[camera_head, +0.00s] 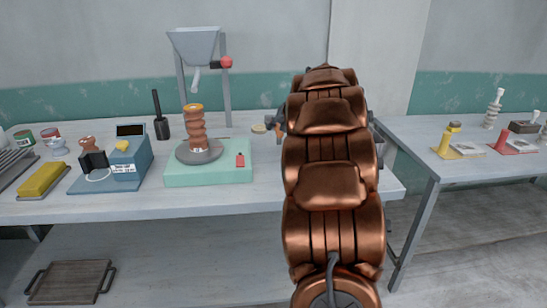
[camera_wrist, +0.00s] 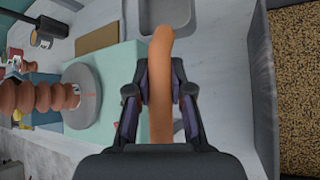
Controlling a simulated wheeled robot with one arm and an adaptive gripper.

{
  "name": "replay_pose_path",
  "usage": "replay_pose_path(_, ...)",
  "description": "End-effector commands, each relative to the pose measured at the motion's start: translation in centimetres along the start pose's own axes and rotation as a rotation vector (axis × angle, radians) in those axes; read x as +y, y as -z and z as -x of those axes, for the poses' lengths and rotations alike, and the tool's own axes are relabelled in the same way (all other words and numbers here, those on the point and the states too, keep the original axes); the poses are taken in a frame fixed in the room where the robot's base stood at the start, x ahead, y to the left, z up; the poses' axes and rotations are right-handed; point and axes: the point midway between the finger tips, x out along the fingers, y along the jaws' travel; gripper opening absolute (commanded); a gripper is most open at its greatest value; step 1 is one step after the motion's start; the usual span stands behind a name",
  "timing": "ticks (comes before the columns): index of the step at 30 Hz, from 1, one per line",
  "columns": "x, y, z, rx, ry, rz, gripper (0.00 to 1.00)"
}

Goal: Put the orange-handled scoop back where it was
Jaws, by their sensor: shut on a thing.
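My gripper (camera_wrist: 158,98) is closed around the orange handle (camera_wrist: 162,60) of the scoop in the wrist view. The handle runs lengthwise between the two fingers, and its rounded end sticks out past them. The scoop's bowl cannot be made out. In the head view my copper arm covers most of the gripper, and only a small dark and orange part (camera_head: 277,124) shows at the arm's left, above the table's right side. A pale round thing (camera_head: 258,128) shows just left of it; I cannot tell what it is.
The mint base (camera_head: 209,174) carries a ringed clay column (camera_head: 195,130) on a grey disc. A hopper (camera_head: 195,45) stands behind. A blue scale (camera_head: 130,160) and yellow block (camera_head: 43,179) are left. A grey tray (camera_wrist: 205,18) shows ahead of the handle. A side table (camera_head: 440,168) stands right.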

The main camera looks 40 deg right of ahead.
Motion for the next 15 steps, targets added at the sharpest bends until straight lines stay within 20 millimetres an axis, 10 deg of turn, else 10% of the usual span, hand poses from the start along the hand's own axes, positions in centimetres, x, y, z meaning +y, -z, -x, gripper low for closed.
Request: replay_pose_path(15, -2.2, 3.3, -3.3, -0.001, 0.000, 0.000, 0.00)
